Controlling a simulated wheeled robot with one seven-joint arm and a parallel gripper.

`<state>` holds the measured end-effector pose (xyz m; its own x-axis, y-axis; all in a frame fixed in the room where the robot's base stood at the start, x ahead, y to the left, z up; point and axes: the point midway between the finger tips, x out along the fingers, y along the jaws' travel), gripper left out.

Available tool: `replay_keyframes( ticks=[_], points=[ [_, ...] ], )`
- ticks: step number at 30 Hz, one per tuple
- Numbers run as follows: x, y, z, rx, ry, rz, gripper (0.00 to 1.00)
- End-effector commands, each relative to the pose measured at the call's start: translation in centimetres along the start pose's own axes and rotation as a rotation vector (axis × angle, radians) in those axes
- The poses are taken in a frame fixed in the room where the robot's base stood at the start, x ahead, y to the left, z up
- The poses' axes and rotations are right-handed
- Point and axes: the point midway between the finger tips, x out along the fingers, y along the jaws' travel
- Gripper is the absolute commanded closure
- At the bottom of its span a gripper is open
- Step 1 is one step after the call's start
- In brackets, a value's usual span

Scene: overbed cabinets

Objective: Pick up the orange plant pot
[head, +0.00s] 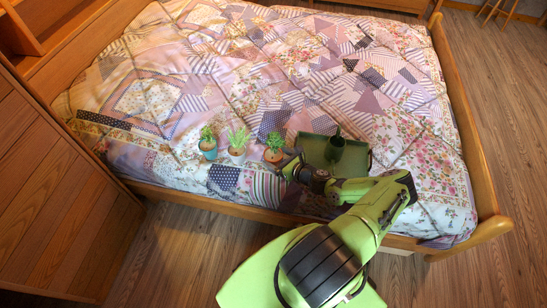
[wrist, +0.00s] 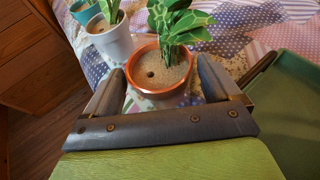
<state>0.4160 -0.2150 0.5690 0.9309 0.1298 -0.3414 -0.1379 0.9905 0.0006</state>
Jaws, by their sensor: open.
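The orange plant pot (head: 273,156) holds a leafy green plant and stands upright on the bed's patchwork quilt, the rightmost of three potted plants. In the wrist view the orange pot (wrist: 157,92) shows its rim and brown soil with a small dark hole. My gripper (head: 286,163) is just to the right of the pot in the head view. In the wrist view my gripper (wrist: 160,70) is open, with one finger on each side of the pot. I cannot tell whether either finger touches it. The lower part of the pot is partly hidden.
A white pot (head: 237,155) and a teal pot (head: 208,151), both with plants, stand to the left. A green tray (head: 358,165) with a dark green vessel (head: 335,147) lies close on the right. The wooden bed rail (head: 220,204) runs along the near edge.

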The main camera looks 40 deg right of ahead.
Motion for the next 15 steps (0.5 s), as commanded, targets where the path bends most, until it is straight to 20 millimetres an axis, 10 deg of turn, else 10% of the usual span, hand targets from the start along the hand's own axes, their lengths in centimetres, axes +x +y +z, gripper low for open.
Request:
replay_keyframes(
  ticks=[11,15],
  points=[
    [2.7,0.0,-0.2,0.0,0.001,0.0,0.1],
    [2.7,0.0,-0.2,-0.001,0.001,0.0,0.3]
  ],
)
